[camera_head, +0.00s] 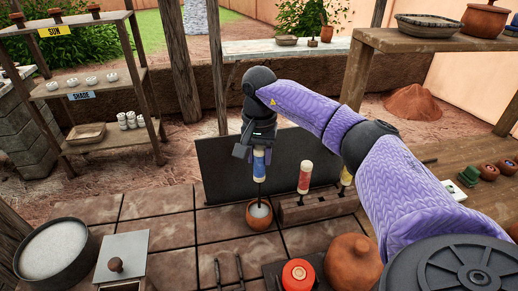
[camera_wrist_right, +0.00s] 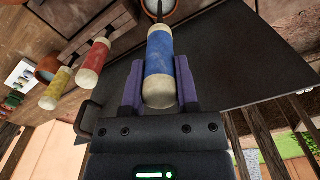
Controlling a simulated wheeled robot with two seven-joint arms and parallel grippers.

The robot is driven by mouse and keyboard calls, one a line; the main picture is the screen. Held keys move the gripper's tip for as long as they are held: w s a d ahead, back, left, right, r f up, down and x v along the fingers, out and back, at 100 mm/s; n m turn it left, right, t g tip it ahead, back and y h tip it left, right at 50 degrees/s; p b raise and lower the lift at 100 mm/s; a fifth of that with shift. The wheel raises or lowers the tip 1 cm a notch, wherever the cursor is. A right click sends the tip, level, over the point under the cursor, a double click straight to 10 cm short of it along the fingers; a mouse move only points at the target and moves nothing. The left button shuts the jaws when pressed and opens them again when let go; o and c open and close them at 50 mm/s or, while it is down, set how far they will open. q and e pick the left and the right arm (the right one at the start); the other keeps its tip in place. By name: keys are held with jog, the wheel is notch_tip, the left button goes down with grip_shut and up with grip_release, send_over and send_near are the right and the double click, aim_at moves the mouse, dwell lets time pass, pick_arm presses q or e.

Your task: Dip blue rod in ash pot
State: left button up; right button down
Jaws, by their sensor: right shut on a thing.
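My right gripper (camera_head: 259,150) is shut on the blue rod (camera_head: 259,167), gripping its blue-and-cream handle. The rod points down, its thin dark shaft directly above the ash pot (camera_head: 249,222), a small round terracotta pot with pale ash inside. The shaft's end shows dark at the pot's mouth; I cannot tell whether it touches the ash. In the right wrist view the blue rod (camera_wrist_right: 159,62) sits between the two purple fingers, and the pot's rim (camera_wrist_right: 146,12) shows at its far end. My left gripper is not in view.
A rack (camera_head: 320,209) right of the pot holds a red rod (camera_head: 304,178) and a yellow rod (camera_head: 346,178). A dark panel (camera_head: 222,170) stands behind.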

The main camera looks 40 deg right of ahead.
aim_at(259, 174)
jog(key=shift+f+b, duration=0.35)
jog(key=shift+f, duration=0.45)
jog(key=shift+f+b, duration=1.35)
jog(key=shift+f, duration=0.85)
jog(key=shift+r, duration=0.1)
notch_tip(259, 174, up, 10)
jog(key=p, duration=0.8)
jog(key=shift+r+p, duration=0.25)
jog(key=shift+p, duration=0.1)
jog(key=shift+f, duration=0.15)
